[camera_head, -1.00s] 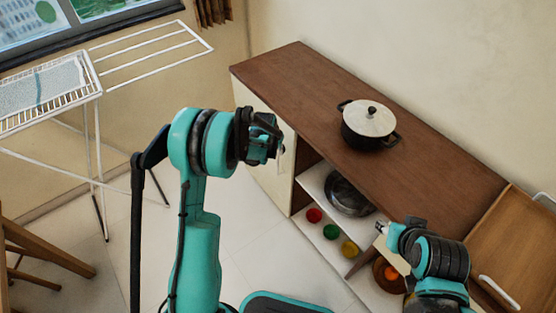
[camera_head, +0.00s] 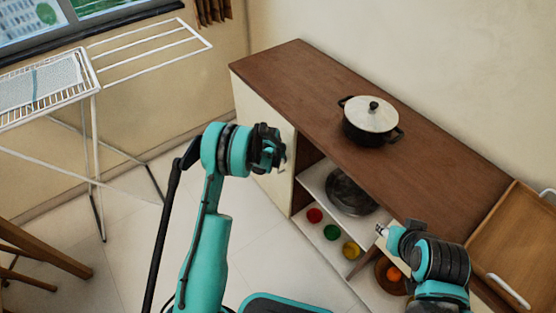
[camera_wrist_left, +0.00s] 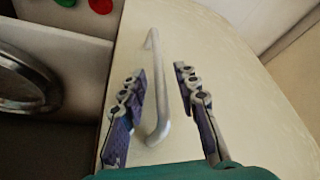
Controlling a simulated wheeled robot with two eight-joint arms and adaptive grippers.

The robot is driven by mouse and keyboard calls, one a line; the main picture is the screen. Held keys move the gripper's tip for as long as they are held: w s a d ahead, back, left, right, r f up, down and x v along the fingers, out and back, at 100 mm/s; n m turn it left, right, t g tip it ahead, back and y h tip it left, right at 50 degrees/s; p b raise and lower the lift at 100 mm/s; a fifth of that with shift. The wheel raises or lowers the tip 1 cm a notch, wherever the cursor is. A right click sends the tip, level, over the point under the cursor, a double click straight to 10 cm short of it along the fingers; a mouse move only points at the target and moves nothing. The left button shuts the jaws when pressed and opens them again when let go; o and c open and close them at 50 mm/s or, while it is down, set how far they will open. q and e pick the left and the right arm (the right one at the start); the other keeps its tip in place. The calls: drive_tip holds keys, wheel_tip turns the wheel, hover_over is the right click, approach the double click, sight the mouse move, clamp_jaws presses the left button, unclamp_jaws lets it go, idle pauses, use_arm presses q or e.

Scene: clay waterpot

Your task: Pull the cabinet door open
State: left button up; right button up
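The cream cabinet door (camera_head: 258,125) is at the left end of the brown-topped cabinet and looks closed. Its pale bar handle (camera_wrist_left: 155,80) shows in the left wrist view, running lengthwise between my fingers. My left gripper (camera_head: 281,155) is in front of the door; in the wrist view its two fingers (camera_wrist_left: 160,72) are apart, one on each side of the handle, with gaps visible. The gripper hides the handle in the head view. My right gripper (camera_head: 380,231) is by the open shelves at the lower right; its fingers are too small to read.
A black pot with a white lid (camera_head: 370,119) stands on the cabinet top (camera_head: 310,85). The open shelves hold a dark pan (camera_head: 350,192) and red, green and yellow items. A wooden tray (camera_head: 520,245) is at right. A white drying rack (camera_head: 95,130) stands at left.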

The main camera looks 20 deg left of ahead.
use_arm(q)
clamp_jaws()
